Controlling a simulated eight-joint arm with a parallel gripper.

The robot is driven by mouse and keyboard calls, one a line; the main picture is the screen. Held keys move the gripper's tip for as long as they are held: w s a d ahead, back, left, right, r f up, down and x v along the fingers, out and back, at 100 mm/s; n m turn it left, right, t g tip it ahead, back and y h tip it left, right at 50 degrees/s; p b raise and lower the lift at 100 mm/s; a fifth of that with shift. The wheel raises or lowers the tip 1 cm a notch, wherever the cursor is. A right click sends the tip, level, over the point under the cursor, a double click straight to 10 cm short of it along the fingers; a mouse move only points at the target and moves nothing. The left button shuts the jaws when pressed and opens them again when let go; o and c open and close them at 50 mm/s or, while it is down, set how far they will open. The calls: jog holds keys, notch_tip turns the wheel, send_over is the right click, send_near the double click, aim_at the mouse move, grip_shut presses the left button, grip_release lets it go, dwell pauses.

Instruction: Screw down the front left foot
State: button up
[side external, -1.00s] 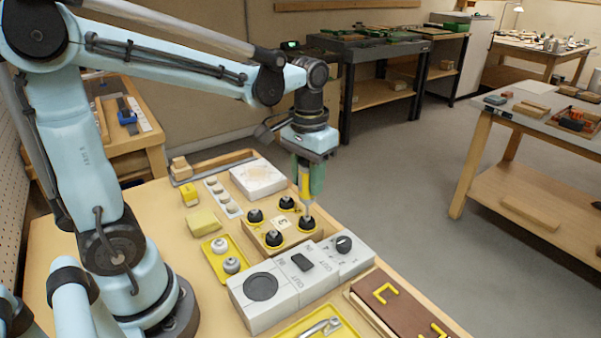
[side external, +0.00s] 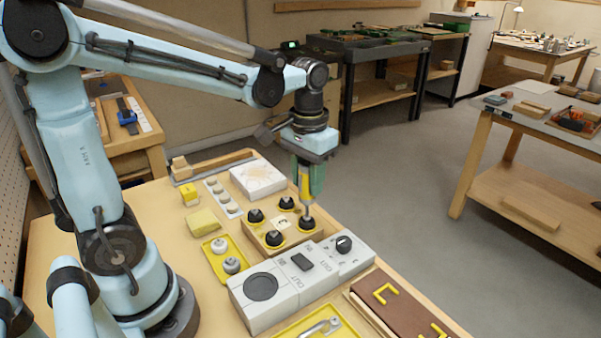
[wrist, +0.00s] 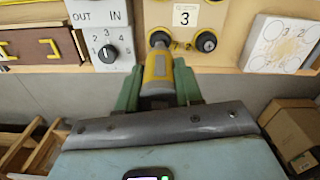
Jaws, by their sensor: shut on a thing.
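My gripper (side external: 309,178) is shut on a yellow and grey screwdriver (side external: 305,182), held upright with its tip down. The wrist view also shows the screwdriver (wrist: 156,72) between my green jaws. The wooden block (side external: 257,244) carries several black round feet on yellow rings. The screwdriver's tip is at the right-hand foot (side external: 306,223); exact contact is too small to tell. Other feet are the near one (side external: 274,239), the left one (side external: 256,216) and the far one (side external: 286,204). In the wrist view, the foot under the tool (wrist: 158,39) is partly hidden.
A grey-white switch box (side external: 300,275) stands close in front of the block. A white marked block (side external: 258,178) is behind it. The bench edge is just right of the block, with open floor beyond.

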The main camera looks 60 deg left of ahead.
aim_at(308, 164)
jog(key=shift+f, duration=0.7)
dwell(2.1)
jog(key=shift+r, duration=3.05)
